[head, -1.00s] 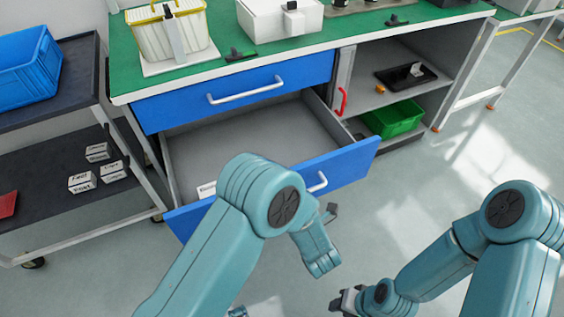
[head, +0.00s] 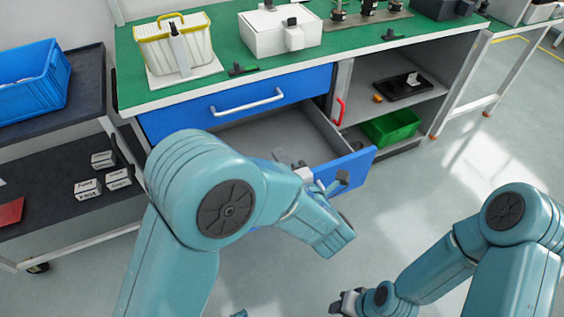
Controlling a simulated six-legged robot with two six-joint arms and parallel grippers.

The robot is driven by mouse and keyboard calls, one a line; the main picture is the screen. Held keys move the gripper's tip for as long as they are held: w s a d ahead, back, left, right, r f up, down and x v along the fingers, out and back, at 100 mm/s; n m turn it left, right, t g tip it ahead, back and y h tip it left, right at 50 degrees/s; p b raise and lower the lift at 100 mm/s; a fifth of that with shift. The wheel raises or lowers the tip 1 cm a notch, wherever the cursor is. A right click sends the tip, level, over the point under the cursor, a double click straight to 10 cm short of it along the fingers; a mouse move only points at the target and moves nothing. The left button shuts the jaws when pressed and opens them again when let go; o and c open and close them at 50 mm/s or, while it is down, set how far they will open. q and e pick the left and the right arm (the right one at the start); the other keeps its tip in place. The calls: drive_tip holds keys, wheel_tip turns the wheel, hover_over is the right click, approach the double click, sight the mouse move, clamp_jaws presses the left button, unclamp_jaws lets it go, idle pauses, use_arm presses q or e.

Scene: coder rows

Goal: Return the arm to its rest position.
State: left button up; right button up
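My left arm bends at a large elbow in the middle of the view. My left gripper (head: 313,168) is in front of the pulled-out drawer (head: 355,167), over its front edge in the picture. Its two grey finger parts look apart, with nothing seen between them. Whether it touches the drawer I cannot tell. My arm hides the drawer's left part, and its handle is not clearly seen. My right gripper (head: 345,302) is low, over the floor, partly hidden by its own wrist; its finger gap cannot be made out.
The green-topped bench (head: 340,48) holds a yellow-handled basket (head: 158,52), a white box (head: 270,36) and metal parts. A shut blue drawer (head: 195,112) is above the open one. A green bin (head: 392,127) stands on the lower shelf. A cart (head: 50,122) is left. Floor at right is clear.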

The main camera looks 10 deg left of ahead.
use_arm(q)
drive_tip(key=s+a+f+n+g+h+p, duration=0.1)
drive_tip(key=s+a+f+n+g+p, duration=0.1)
drive_tip(key=s+a+f+n+g, duration=0.35)
drive_tip(key=s+a+f+n+g+h+p, duration=0.1)
drive_tip(key=s+a+f+n+g+p, duration=0.1)
drive_tip(key=s+f+n+g, duration=0.5)
drive_tip(key=s+d+f+m+h+p, duration=0.1)
drive_tip(key=s+m+h+p, duration=0.1)
drive_tip(key=m, duration=0.9)
drive_tip(key=s+d+f+m+h+p, duration=0.1)
drive_tip(key=s+m+h, duration=0.3)
drive_tip(key=m, duration=0.8)
drive_tip(key=s+d+f+m+h+p, duration=0.1)
drive_tip(key=s+f+m+h+p, duration=0.2)
drive_tip(key=m, duration=0.9)
drive_tip(key=shift+s+h+p, duration=0.4)
drive_tip(key=shift+s+h, duration=0.1)
drive_tip(key=shift+h, duration=0.4)
